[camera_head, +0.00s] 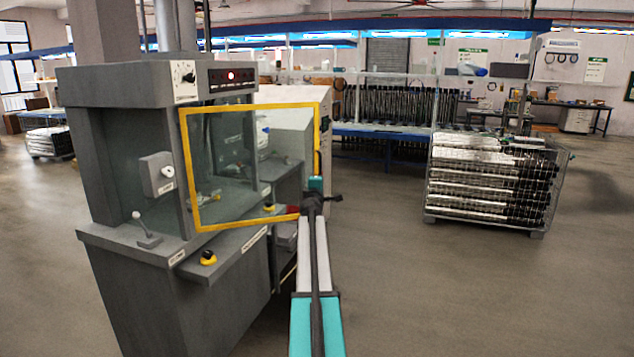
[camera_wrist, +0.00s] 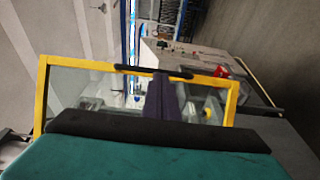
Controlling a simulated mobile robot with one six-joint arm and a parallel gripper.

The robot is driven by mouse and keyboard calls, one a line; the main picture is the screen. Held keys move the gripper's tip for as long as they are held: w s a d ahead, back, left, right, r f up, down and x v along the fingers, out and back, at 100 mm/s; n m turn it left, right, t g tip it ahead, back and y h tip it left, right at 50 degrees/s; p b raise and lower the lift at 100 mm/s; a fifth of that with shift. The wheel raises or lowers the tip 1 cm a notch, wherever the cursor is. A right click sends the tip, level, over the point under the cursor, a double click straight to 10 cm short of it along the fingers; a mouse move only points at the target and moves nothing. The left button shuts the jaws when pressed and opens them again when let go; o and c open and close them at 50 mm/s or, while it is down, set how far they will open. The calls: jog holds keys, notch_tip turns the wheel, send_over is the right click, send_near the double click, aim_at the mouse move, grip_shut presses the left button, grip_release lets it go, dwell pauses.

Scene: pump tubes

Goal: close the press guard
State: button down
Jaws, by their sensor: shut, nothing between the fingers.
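The press guard (camera_head: 187,165) is a clear panel in a yellow frame. In the head view it stands open, swung out from the grey press (camera_head: 130,85), with its free edge to the right. My gripper (camera_head: 314,185) is at the lower part of that free edge, shut and empty. In the wrist view the guard frame (camera_wrist: 85,65) spans the middle, with a black handle bar (camera_wrist: 140,70) along its upper edge. My dark gripper fingers (camera_wrist: 161,85) reach up to the bar; whether they touch it is unclear. My arm hides the guard's lower right corner.
A grey machine (camera_head: 285,130) stands behind the guard. A wire crate of metal parts (camera_head: 485,180) stands to the right. The floor (camera_head: 440,295) at front right is clear.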

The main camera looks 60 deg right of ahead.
jog(key=shift+s+a, duration=0.95)
jog(key=shift+s, duration=0.2)
jog(key=shift+s+a, duration=0.9)
jog(key=shift+s, duration=0.2)
